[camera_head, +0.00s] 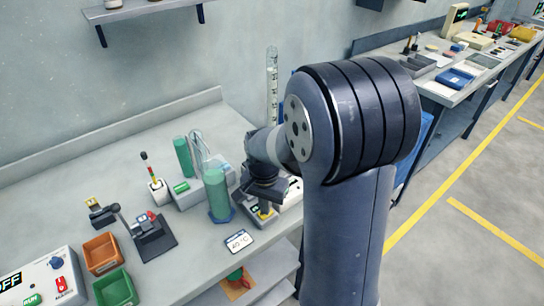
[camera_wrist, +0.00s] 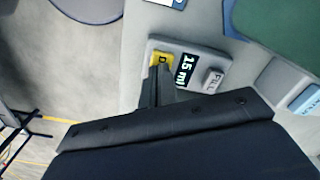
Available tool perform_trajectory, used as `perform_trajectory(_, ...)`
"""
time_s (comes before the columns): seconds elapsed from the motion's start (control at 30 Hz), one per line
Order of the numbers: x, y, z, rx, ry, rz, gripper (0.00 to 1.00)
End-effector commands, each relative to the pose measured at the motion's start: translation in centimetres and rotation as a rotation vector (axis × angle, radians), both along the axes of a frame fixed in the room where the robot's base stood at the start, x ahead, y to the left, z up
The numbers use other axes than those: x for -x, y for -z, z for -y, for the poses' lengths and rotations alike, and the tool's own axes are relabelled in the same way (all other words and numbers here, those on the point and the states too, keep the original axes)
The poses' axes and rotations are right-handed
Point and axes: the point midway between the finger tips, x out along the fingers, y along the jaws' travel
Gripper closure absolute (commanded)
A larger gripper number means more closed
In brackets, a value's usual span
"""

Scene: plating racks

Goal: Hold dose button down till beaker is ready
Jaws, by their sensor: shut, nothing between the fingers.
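The dosing unit is a grey box (camera_wrist: 190,50) with a yellow dose button (camera_wrist: 158,58), a display reading about 15 ml (camera_wrist: 185,70) and a grey FILL button (camera_wrist: 213,80). My gripper (camera_wrist: 159,70) is shut and empty, its fingertips over the yellow button and partly hiding it. Whether they press it down, I cannot tell. In the head view my gripper (camera_head: 266,207) points down at this unit. A beaker of green liquid (camera_head: 217,194) stands just left of it on a blue base. A large green shape (camera_wrist: 285,25) at the wrist view's upper right is probably this beaker.
A tall graduated cylinder (camera_head: 271,80) stands behind my wrist. A second green cylinder (camera_head: 183,157) and a small indicator post (camera_head: 158,190) are further left. A 40 °C card (camera_head: 239,241) lies near the front edge. Orange (camera_head: 101,253) and green (camera_head: 116,290) bins sit front left.

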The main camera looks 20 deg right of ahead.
Motion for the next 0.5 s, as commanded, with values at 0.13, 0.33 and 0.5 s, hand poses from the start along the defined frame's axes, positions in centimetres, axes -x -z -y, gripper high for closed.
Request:
perform_trajectory(0.13,0.0,-0.4,0.0,0.000,0.000,-0.001,1.00)
perform_trajectory(0.33,0.0,-2.7,0.0,0.000,0.000,0.000,1.00)
perform_trajectory(0.5,0.0,-4.8,0.0,0.000,0.000,0.001,1.00)
